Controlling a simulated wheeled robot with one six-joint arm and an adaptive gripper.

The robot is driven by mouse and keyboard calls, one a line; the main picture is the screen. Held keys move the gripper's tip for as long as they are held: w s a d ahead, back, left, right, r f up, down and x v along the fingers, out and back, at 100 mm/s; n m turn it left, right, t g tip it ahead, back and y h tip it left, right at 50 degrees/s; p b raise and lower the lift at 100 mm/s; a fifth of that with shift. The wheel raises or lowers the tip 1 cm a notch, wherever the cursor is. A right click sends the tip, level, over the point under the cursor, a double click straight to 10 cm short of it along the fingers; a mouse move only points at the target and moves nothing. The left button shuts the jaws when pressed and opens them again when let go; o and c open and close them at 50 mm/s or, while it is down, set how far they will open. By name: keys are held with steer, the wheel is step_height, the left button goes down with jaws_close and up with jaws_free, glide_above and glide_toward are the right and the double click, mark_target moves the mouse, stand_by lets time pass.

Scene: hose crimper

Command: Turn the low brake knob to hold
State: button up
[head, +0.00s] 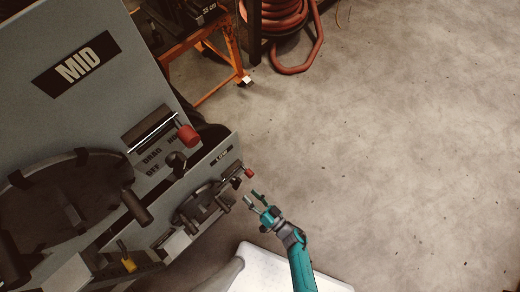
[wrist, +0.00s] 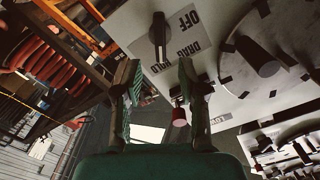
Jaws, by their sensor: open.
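The low brake knob (wrist: 158,36) is a black bar-shaped knob on a light plate lettered OFF, DRAG and HOLD, near the top of the wrist view. The lettering appears upside down there, and I cannot tell which word the knob points at. In the head view the small dark knob (head: 236,182) sits on the low panel. My gripper (wrist: 160,68) is open and empty. Its fingertips appear on either side below the knob, apart from it. In the head view my gripper (head: 252,198) is just to the lower right of the knob.
A red-ended lever (head: 248,172) stands beside the knob, near the LOW label (head: 221,155). The low round disc (wrist: 252,58) has a protruding handle. The MID panel has a larger red lever (head: 187,135) and brake knob (head: 177,161). The floor (head: 390,150) at right is clear.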

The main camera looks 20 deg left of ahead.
steer(key=shift+v, duration=2.05)
steer(key=s+d+r+m+t+h, duration=0.25)
steer(key=d+r+t+h, duration=0.25)
steer(key=d+r, duration=0.4)
steer(key=s+d+r+m+t+h, duration=0.2)
steer(key=s+d+r+t+h, duration=0.3)
steer(key=d+r, duration=0.4)
steer(key=s+d+r+m+g+h, duration=0.1)
steer(key=s+d+r+h, duration=0.1)
steer(key=r, duration=0.7)
steer(key=s+d+r+m+g+h, duration=0.1)
steer(key=s+d+r+h, duration=0.2)
steer(key=r, duration=0.7)
steer(key=shift+s+d+m+h, duration=0.3)
steer(key=shift+d+h, duration=0.5)
steer(key=shift+d, duration=0.35)
steer(key=shift+w, duration=0.15)
